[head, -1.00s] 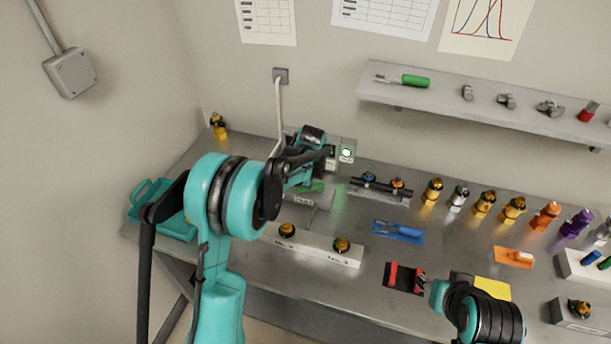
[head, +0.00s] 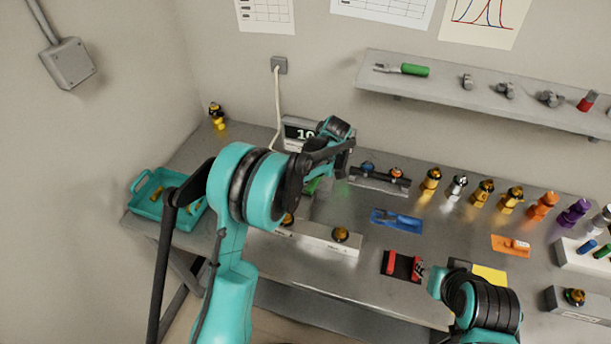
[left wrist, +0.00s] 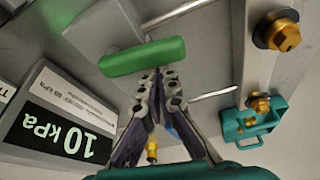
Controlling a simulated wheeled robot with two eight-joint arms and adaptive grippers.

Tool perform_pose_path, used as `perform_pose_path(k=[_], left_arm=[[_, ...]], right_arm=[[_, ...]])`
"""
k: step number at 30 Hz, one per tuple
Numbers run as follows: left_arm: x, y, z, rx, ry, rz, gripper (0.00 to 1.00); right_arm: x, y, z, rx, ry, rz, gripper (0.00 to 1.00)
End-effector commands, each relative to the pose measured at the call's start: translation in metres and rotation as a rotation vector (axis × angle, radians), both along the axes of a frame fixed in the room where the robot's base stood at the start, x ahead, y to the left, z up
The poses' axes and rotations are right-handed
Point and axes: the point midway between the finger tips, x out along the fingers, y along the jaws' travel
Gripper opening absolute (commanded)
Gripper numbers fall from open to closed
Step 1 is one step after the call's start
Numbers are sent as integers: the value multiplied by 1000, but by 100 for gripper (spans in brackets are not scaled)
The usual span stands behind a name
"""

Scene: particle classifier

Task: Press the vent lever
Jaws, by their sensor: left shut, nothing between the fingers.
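The vent lever has a green grip (left wrist: 143,57), seen across the upper middle of the left wrist view. A small part of the green grip (head: 313,187) shows behind my left arm in the head view. My left gripper (left wrist: 158,72) is shut and empty. Its fingertips are at the lower edge of the green grip, and I cannot tell if they touch it. In the head view my left arm hides the fingertips. My right gripper (head: 436,284) is at the lower right near a red-handled tool, and its fingers are not clear.
A display (left wrist: 58,130) reads 10 kPa beside the lever; it also stands at the bench back (head: 300,130). A teal tray (head: 150,196) holds yellow pieces at the left. A white block (head: 318,236) with brass fittings lies in front.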

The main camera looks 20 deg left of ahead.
Motion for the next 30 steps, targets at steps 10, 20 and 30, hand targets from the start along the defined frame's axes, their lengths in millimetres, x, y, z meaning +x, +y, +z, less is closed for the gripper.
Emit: perform_pose_path(k=[10, 20, 30], left_arm=[[-4, -8, 0, -1, 1, -4, 0], [-5, -11, 0, -3, 1, -5, 0], [-5, -11, -1, -5, 1, -6, 0]], right_arm=[[0, 0, 1, 0, 0, 0, 40], [0, 0, 1, 0, 0, 0, 40], [0, 0, 0, 0, 0, 0, 40]])
